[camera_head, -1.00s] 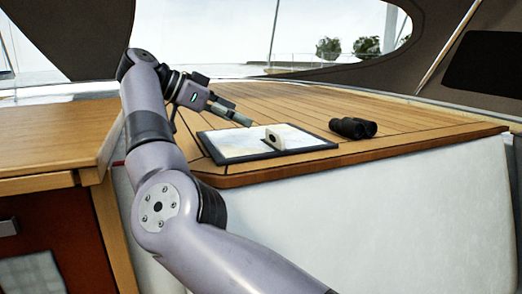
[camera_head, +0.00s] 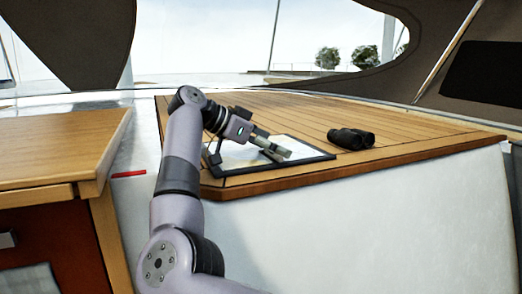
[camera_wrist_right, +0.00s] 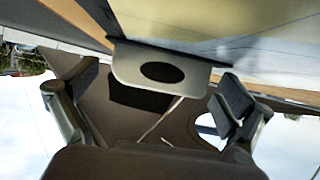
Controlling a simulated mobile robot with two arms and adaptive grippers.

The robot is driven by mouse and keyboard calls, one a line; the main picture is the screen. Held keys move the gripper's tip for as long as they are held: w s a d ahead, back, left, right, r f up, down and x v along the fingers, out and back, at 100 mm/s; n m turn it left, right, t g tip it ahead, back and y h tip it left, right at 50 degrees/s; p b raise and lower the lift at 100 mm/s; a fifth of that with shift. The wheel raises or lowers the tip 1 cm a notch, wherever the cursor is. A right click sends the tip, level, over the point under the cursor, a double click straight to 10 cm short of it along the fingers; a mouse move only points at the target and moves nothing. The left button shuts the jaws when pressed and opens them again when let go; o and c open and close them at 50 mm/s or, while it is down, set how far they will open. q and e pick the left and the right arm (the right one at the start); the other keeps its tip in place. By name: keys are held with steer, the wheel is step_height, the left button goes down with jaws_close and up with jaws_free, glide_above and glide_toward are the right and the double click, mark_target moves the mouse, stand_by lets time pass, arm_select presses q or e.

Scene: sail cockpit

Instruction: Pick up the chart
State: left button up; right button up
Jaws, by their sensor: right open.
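The chart (camera_head: 238,158) lies flat on the wooden deck in the head view, a pale sheet on a dark-edged board. It also shows at the top of the right wrist view (camera_wrist_right: 225,22). A light upright tab (camera_wrist_right: 150,72) with a dark oval hole stands out from the board. My right gripper (camera_head: 274,150) is over the chart at the tab, partly hiding it in the head view. In the right wrist view, my right gripper's fingers (camera_wrist_right: 155,95) are open, one on each side of the tab, with gaps between. My left gripper is not in view.
Black binoculars (camera_head: 351,138) lie on the deck just right of the chart. The wooden deck (camera_head: 420,125) is clear farther right. A wooden counter (camera_head: 55,150) stands at the left, with a small red strip (camera_head: 129,174) beside it.

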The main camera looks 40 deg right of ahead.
steer(key=shift+a, duration=0.1)
steer(key=shift+c, duration=0.8)
steer(key=shift+r, duration=0.1)
steer(key=c, duration=1.3)
